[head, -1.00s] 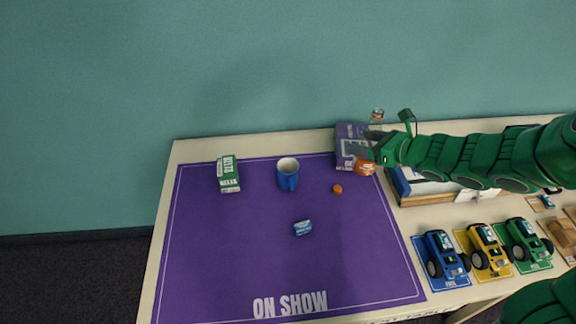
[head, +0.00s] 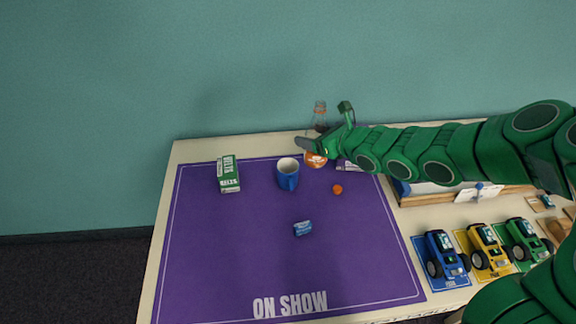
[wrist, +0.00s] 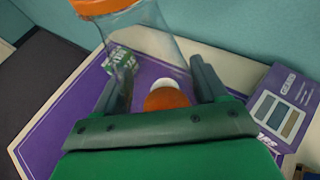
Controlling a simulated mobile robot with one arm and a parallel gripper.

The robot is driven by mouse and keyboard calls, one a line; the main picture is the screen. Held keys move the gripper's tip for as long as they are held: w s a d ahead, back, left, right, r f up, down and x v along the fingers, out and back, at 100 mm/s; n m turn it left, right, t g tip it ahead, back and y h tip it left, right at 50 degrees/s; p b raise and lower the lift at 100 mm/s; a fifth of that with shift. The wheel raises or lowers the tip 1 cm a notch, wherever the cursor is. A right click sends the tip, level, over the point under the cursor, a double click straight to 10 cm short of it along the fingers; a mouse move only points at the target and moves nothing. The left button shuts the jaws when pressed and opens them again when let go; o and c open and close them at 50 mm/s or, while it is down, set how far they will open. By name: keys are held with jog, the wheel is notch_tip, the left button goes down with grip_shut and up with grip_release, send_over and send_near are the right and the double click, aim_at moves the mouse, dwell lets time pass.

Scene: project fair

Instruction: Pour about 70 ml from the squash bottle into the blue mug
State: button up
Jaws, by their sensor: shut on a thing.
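The squash bottle (head: 320,112) is clear, with orange near its base, and looks upright in the head view. My gripper (head: 318,145) is shut on it, just right of and behind the blue mug. The bottle (wrist: 140,42) also shows in the wrist view between the fingers of my gripper (wrist: 160,85), with an orange band at the top edge. The blue mug (head: 288,180) stands upright on the purple mat, with a pale inside; the bottle is not over it. I cannot see the liquid level clearly.
A purple box (wrist: 285,100) stands behind my arm. Toy trucks (head: 485,250) are at right. The mat's front is clear.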

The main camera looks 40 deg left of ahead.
send_over(289, 178)
jog(key=s+d, duration=0.1)
jog(key=f, duration=0.1)
jog(key=s+a+f+n+g, duration=0.1)
jog(key=s+a+f, duration=0.15)
jog(key=s, duration=0.35)
notch_tip(289, 178, down, 12)
jog(key=shift+w+a+f, duration=0.25)
jog(key=shift+a, duration=0.15)
dwell(0.5)
jog(key=shift+r+m+g, duration=0.1)
jog(key=shift+m+g, duration=0.2)
